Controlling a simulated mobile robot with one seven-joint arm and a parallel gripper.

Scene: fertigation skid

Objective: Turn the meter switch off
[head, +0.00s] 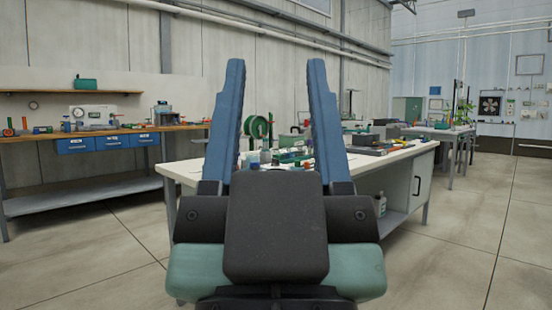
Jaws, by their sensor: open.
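My gripper (276,66) stands upright in the middle of the head view, with its two blue fingers wide apart and nothing between them. I cannot make out a meter switch. A pale box with a round dial (92,114) stands on the left workbench, far from my gripper; it is too small to tell whether it is the meter. My gripper hides part of the white table behind it and some of the items there.
A white-topped table (392,155) with several small items and a green reel (257,127) stands ahead. A wooden workbench (190,127) with blue drawers (108,142) is along the left wall. Another table (440,130) is at the back right. The floor (445,240) at right is clear.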

